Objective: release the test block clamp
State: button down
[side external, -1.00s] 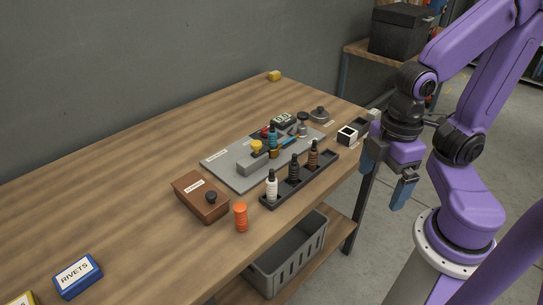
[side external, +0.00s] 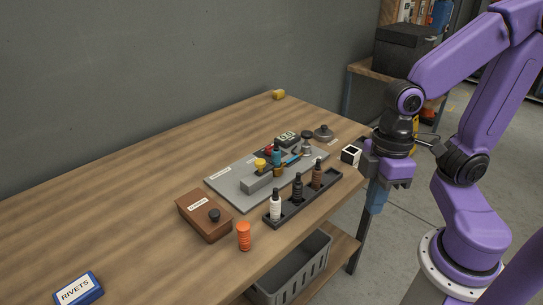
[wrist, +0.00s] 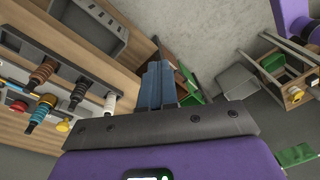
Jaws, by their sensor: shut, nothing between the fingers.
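A grey plate (side external: 225,187) on the bench carries a grey block (side external: 256,183) with a yellow knob (side external: 260,163), a teal ribbed piece (side external: 276,156) and a small blue bar (side external: 291,160). Which of these parts is the clamp I cannot tell. In the wrist view, the yellow knob (wrist: 63,125) and teal piece (wrist: 38,116) show at the left. My gripper (side external: 376,199) hangs beyond the bench's right end, apart from the plate. Its blue fingers (wrist: 158,70) are together with nothing between them.
A dark rack (side external: 327,187) with white, black and brown bottle-like pieces stands before the plate. A brown box (side external: 203,221) and orange ribbed piece (side external: 244,237) are nearer. A white-topped cube (side external: 351,154) sits near my gripper. A grey bin (side external: 290,272) is below.

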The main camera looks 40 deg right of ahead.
jog(key=w+a+m+y, duration=0.2)
jog(key=w+m+y, duration=0.15)
jog(key=w, duration=0.35)
jog(key=m+t, duration=0.6)
jog(key=m, duration=0.4)
send_near(264, 165)
jog(key=d+r, duration=0.2)
jog(key=d, duration=0.2)
jog(key=shift+s+a+r, duration=0.15)
jog(key=shift+s+r, duration=0.05)
jog(key=shift+s, duration=0.05)
jog(key=shift+x, duration=5.05)
jog(key=shift+w, duration=0.15)
